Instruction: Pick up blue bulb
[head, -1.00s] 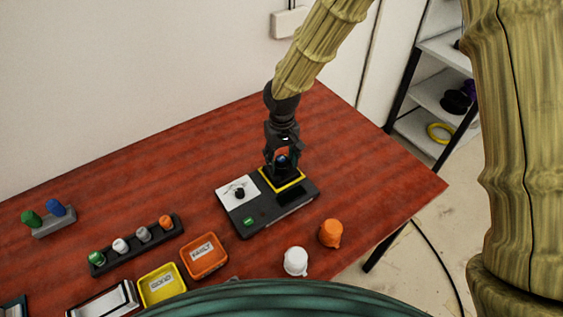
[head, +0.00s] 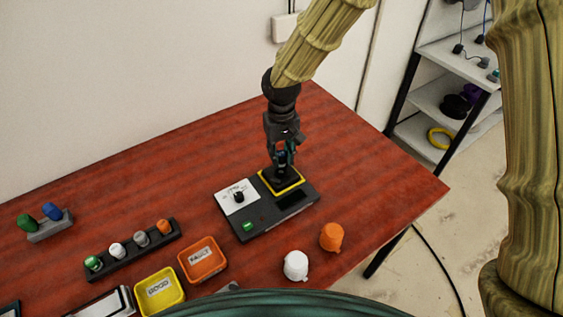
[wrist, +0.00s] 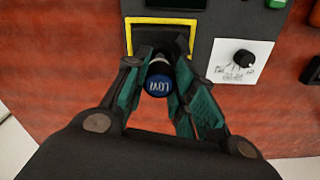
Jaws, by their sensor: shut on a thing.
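A blue bulb (wrist: 158,85) with white lettering on its top stands in the wrist view, over the yellow-framed socket of the black tester (head: 267,207). My gripper (wrist: 162,88) has its teal fingers on either side of this bulb and is shut on it. In the head view my gripper (head: 284,160) points down at the yellow-framed socket (head: 282,190), and its fingers mostly hide the bulb. I cannot tell whether the bulb's base is still seated. Another blue-topped piece (head: 52,211) stands beside a green one in a grey holder at the far left.
A black rack (head: 133,250) of several small bulbs, an orange tray (head: 222,262) and a yellow tray (head: 180,296) lie left of the tester. White (head: 296,265) and orange (head: 331,236) pieces stand in front of it. The red table behind is clear.

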